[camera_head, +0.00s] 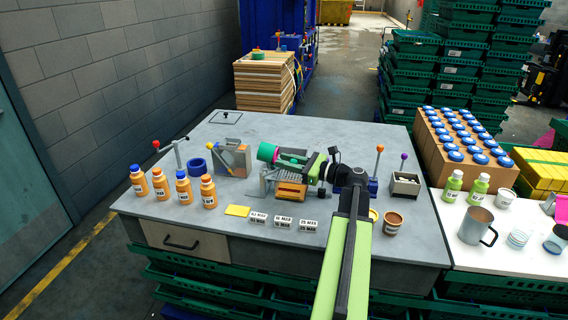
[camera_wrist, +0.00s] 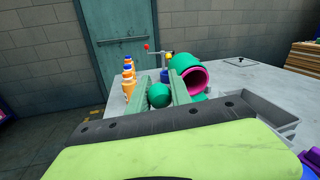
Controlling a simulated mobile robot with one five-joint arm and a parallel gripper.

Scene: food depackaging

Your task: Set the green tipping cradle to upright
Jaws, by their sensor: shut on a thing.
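The green tipping cradle (camera_head: 267,152) is a teal-green cylinder on a grey stand at the middle of the table. It lies tilted, not upright. In the wrist view the green cylinder (camera_wrist: 184,65) shows its open mouth with a pink rim, turned toward the camera. My gripper (camera_head: 298,160) reaches in from the right beside it. In the wrist view, my gripper (camera_wrist: 160,92) has its two green fingers on either side of a green ball knob (camera_wrist: 158,96) and is shut on it. Whatever joins the knob to the cradle is hidden.
Orange bottles (camera_head: 160,184) with blue or orange caps stand at the left. A blue ring (camera_head: 197,167) and a red-knobbed lever (camera_head: 170,149) are behind them. White labelled blocks (camera_head: 282,222) lie in front. A grey bin (camera_head: 405,185) stands right. The table's back left is mostly clear.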

